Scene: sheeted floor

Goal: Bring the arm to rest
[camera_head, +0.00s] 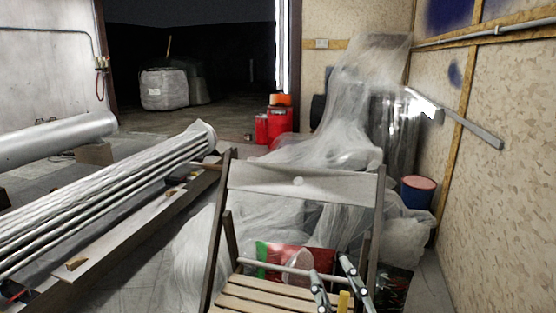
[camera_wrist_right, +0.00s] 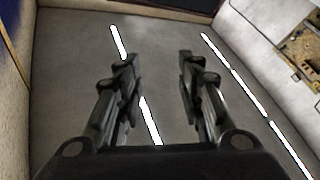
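My right gripper (camera_head: 335,268) shows at the bottom of the head view, just right of centre. Its two fingers stand apart over the slatted seat of a wooden folding chair (camera_head: 300,185). In the right wrist view the fingers of the right gripper (camera_wrist_right: 157,65) are spread with a clear gap and nothing between them. Behind them that view shows a grey surface with bright light strips. My left gripper is in neither view.
Plastic sheeting (camera_head: 340,140) covers a heap behind the chair. A red and green item (camera_head: 275,258) is at the chair. Long wrapped pipes (camera_head: 110,195) lie at the left. Red canisters (camera_head: 278,122) stand farther back. A bucket (camera_head: 417,192) stands by the right wall.

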